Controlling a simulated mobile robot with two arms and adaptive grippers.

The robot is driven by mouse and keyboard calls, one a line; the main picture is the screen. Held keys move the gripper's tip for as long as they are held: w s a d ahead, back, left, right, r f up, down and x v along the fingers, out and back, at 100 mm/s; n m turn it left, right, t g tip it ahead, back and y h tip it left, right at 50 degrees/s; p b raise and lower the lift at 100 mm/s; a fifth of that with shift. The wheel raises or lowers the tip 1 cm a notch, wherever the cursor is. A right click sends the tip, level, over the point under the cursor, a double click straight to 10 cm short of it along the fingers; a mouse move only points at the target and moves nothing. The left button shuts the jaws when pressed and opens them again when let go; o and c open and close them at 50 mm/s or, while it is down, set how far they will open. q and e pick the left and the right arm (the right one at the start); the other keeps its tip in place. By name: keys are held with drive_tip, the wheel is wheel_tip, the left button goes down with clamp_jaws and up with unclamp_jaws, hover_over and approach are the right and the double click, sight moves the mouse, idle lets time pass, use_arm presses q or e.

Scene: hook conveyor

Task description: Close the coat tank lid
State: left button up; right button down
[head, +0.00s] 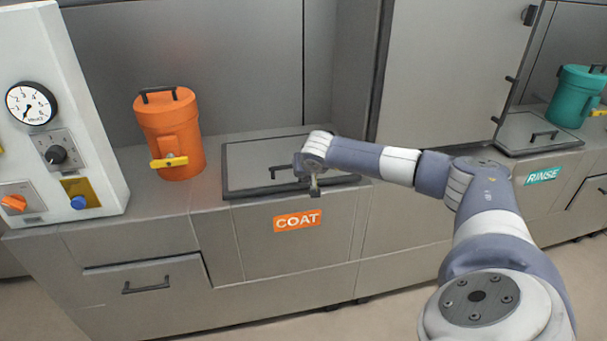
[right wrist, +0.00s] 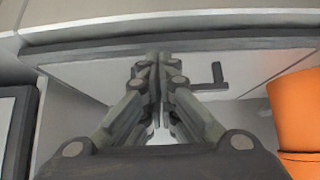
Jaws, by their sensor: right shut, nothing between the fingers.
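The coat tank lid (head: 245,165) is a grey panel with a dark rim, set in the counter above the orange COAT label (head: 297,221). It appears to lie flat, level with the counter. Its black handle (head: 284,172) stands on its front part. My right gripper (head: 315,190) is at the front right of the lid, fingers pointing down, shut and empty. In the right wrist view the shut fingers (right wrist: 154,62) overlap the lid (right wrist: 88,74), beside its handle (right wrist: 212,78); I cannot tell whether they touch it. My left gripper is not in view.
An orange canister (head: 170,135) with a yellow valve stands left of the lid. A white control panel (head: 60,110) with a gauge is further left. A grey cabinet panel (head: 440,70) rises behind. A teal canister (head: 574,95) and the rinse lid (head: 525,130) are at right.

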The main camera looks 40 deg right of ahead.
drive_tip(key=shift+r+p, duration=0.4)
drive_tip(key=shift+r, duration=0.1)
drive_tip(key=s+a+b, duration=0.1)
drive_tip(key=s+a, duration=0.4)
drive_tip(key=s, duration=0.3)
drive_tip(key=shift+f, duration=0.15)
